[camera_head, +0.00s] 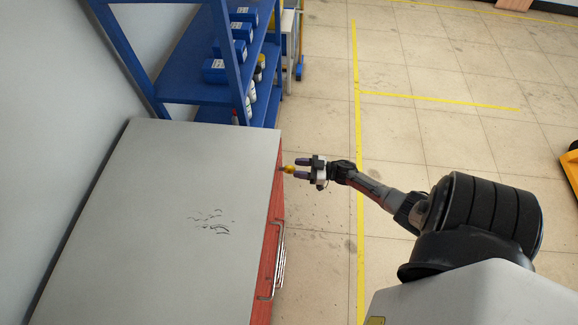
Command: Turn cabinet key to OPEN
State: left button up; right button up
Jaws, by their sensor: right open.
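The cabinet (150,215) has a grey top and a red front (270,240) that faces right. A small yellow piece (289,169), which looks like the cabinet key, sticks out from the far end of the red front. My right gripper (299,169) is level with it, just to its right, with its two dark fingers apart. The fingertips are at or very near the yellow piece; I cannot tell whether they touch it. The key's turn position and any OPEN mark are too small to see. My left gripper is out of view.
A metal handle (280,262) juts from the red front, nearer me than the key. A blue shelf rack (195,92) with blue boxes and bottles stands behind the cabinet.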

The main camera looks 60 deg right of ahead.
aim_at(292, 168)
jog(key=shift+x, duration=2.1)
grip_shut()
